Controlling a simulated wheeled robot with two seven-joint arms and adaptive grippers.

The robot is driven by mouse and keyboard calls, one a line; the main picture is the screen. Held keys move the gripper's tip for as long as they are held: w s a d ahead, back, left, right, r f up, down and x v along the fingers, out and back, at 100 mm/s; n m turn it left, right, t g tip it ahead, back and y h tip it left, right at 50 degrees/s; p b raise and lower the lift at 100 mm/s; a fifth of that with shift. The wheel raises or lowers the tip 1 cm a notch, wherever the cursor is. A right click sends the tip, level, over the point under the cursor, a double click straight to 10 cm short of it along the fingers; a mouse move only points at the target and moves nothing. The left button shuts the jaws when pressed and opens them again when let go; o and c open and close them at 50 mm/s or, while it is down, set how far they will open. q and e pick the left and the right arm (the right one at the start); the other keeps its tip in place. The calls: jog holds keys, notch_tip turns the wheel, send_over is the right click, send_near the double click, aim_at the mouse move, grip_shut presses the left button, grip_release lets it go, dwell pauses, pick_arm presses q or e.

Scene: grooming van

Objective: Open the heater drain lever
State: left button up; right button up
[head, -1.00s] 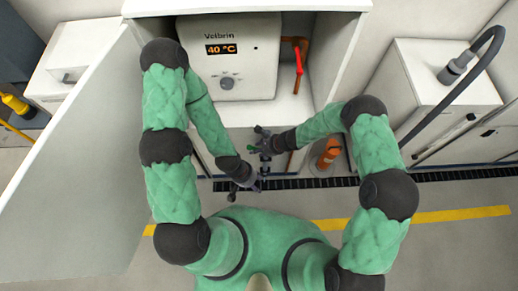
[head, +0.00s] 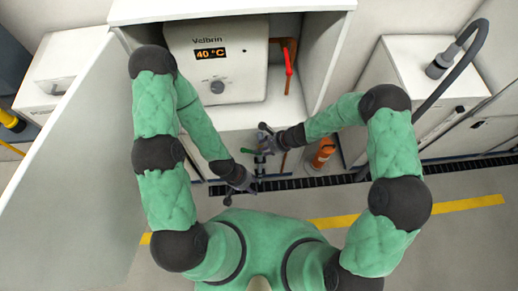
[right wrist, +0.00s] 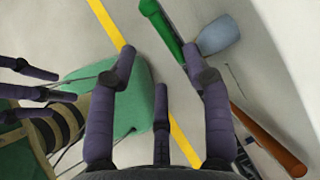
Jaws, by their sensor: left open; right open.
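The white heater (head: 216,60) reads 40 °C and stands in an open cabinet. A red lever (head: 288,62) sits on the copper pipe at its right. A green lever (head: 259,153) is below the cabinet shelf, partly hidden by my grippers. In the right wrist view the green lever (right wrist: 160,25) lies just beyond the fingertips, near a copper pipe (right wrist: 265,140). My right gripper (head: 268,138) is open and empty beside the green lever; its spread fingers (right wrist: 160,60) show in the wrist view. My left gripper (head: 248,184) is open, lower and nearer my body.
The open cabinet door (head: 75,150) fills the left. An orange cylinder (head: 323,152) stands right of my right gripper. A dark floor grate (head: 310,183) runs below. A counter with a grey hose (head: 465,50) is at the right. The floor near the yellow line is clear.

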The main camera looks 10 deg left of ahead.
jog(key=shift+s+d+r, duration=0.1)
jog(key=shift+r, duration=0.1)
jog(key=n+t+y+b, duration=0.1)
jog(key=t+y+b, duration=0.3)
jog(key=t+y, duration=0.4)
send_near(247, 152)
jog(key=shift+g+y, duration=0.4)
jog(key=shift+y, duration=0.1)
jog(key=b+x, duration=0.1)
jog(key=x, duration=0.2)
jog(key=f+x, duration=0.1)
jog(key=x, duration=0.2)
jog(key=b+x, duration=0.1)
jog(key=x, duration=0.3)
jog(key=shift+w+d+f+b, duration=0.1)
jog(key=shift+w+f+b, duration=0.2)
jog(key=shift+w+b, duration=0.1)
